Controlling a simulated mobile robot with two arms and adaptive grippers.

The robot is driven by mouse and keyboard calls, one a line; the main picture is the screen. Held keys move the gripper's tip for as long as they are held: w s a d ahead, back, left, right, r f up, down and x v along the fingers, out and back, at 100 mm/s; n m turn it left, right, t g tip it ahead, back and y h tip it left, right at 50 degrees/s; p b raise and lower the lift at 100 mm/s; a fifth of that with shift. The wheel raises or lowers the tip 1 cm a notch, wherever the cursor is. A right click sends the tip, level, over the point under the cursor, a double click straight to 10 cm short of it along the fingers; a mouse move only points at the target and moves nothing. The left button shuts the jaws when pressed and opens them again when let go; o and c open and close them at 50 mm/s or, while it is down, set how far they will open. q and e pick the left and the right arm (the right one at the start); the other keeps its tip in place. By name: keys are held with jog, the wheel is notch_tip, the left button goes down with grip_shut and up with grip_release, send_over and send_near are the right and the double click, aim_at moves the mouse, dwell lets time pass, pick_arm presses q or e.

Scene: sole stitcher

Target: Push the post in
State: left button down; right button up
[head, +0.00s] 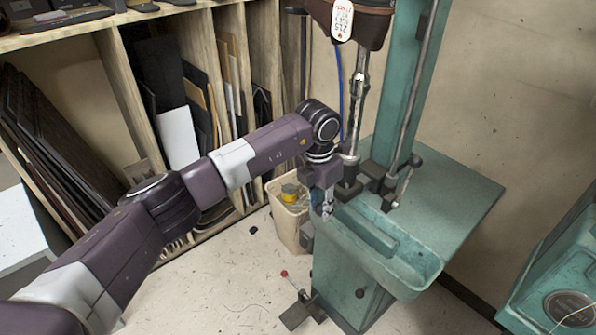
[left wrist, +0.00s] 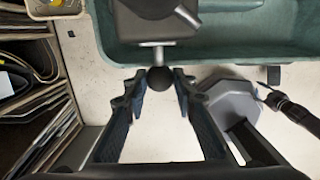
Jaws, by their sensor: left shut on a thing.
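The teal sole stitcher (head: 418,213) stands right of centre in the head view. My left gripper (head: 326,210) points down at the left edge of its tray. In the left wrist view a short pale metal post (left wrist: 158,55) comes out of a dark block and ends in a dark ball knob (left wrist: 160,79). The fingers of my left gripper (left wrist: 159,86) are on both sides of the knob and shut on it. In the head view the knob is hidden by the gripper. My right gripper is not in view.
A pale bin (head: 285,218) with a yellow item stands behind my left gripper. A wooden rack (head: 230,80) with upright sheets is at the back left.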

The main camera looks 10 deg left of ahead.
aim_at(336, 189)
pick_arm(q)
jog(key=shift+w+d+f+b, duration=0.1)
jog(key=shift+w+d+b, duration=0.5)
jog(key=shift+w, duration=0.15)
jog(key=shift+w+d+b, duration=0.55)
jog(key=shift+w+b, duration=0.2)
jog(key=shift+w, duration=0.05)
jog(key=shift+w+d+b, duration=0.45)
jog(key=shift+w+b, duration=0.1)
jog(key=shift+r, duration=0.2)
jog(key=c, duration=1.4)
grip_release()
jog(key=shift+w+r, duration=0.1)
